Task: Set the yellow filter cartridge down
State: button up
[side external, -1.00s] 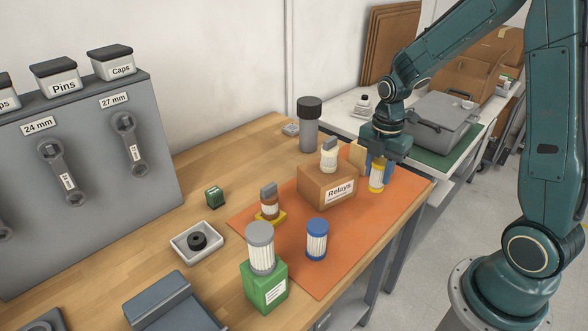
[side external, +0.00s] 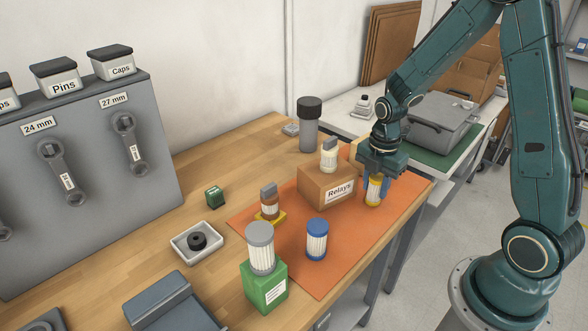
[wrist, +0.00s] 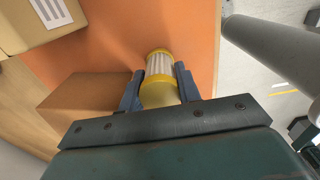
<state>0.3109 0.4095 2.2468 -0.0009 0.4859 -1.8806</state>
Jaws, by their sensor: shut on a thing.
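The yellow filter cartridge (side external: 374,191) has yellow end caps and a pale pleated middle. My gripper (side external: 376,185) is shut on it and holds it upright over the right part of the orange mat (side external: 345,247), to the right of the Relays box. Its lower end is at or just above the mat; I cannot tell whether it touches. In the wrist view, the cartridge (wrist: 159,76) sits between the two blue fingers of my gripper (wrist: 158,88), with its lower end toward the orange surface.
The Relays box (side external: 328,187) with a white-bodied relay (side external: 329,156) on top stands left of my gripper. A blue-capped filter (side external: 317,240) and a brown relay on a yellow base (side external: 269,203) stand on the mat. A green box (side external: 264,287) carries a grey-capped filter (side external: 261,249). The mat's right front is clear.

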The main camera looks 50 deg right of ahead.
jog(key=o, duration=0.7)
notch_tip(320, 180, up, 12)
jog(key=shift+r, duration=0.15)
dwell(0.4)
dwell(0.5)
